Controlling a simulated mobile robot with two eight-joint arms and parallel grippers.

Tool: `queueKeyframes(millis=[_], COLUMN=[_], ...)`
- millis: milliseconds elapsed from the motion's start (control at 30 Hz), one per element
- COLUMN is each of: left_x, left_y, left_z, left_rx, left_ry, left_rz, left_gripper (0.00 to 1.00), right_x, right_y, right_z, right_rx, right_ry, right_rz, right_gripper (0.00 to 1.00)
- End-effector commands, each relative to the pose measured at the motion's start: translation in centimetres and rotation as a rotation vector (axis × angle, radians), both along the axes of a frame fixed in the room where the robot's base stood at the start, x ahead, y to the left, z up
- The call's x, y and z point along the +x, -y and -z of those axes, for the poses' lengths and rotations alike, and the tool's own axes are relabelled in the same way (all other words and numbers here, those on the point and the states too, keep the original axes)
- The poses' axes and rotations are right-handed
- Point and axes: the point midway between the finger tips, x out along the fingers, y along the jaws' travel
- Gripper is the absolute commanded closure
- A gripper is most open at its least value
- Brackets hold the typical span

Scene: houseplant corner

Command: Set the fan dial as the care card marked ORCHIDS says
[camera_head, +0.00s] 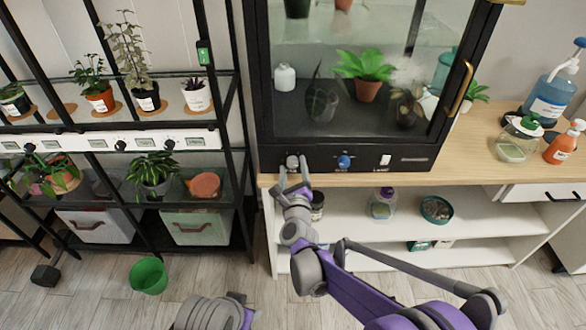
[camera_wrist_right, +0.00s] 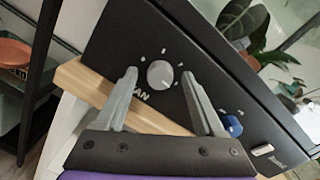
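The fan dial (camera_head: 292,161) is a round grey knob on the black front panel under the glass cabinet. In the right wrist view the dial (camera_wrist_right: 160,75) has small marks around it and the letters "AN" show below it. My right gripper (camera_head: 293,172) is open in front of the dial. In the wrist view its fingers stand on either side of the knob, with a gap visible on the right. I cannot make out a card marked ORCHIDS in either view. My left gripper is out of view.
A blue dial (camera_head: 344,162) and a white switch (camera_head: 385,160) share the panel. The glass cabinet (camera_head: 436,150) holds plants. A plant rack (camera_head: 240,120) stands left. Bottles and a jar (camera_head: 516,140) stand on the wooden counter. A green bucket (camera_head: 148,275) is on the floor.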

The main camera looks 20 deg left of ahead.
Motion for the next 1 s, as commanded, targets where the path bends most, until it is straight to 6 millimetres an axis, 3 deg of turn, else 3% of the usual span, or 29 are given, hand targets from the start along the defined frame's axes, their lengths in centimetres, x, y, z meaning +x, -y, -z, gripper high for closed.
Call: queueKeyframes(millis=[267, 700, 1000], left_x=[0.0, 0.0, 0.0], left_y=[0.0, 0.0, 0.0], left_z=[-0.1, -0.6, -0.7], left_rx=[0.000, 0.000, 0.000], left_ry=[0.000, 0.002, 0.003], left_rz=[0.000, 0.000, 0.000], left_gripper=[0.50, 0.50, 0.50], right_x=[-0.5, -8.1, -10.3], right_y=[0.2, 2.8, 3.6], right_z=[0.0, -0.1, 0.0], right_rx=[-0.001, -0.001, -0.001], right_ry=[0.000, 0.001, 0.000], right_rz=[0.000, -0.001, 0.000], right_gripper=[0.29, 0.29, 0.29])
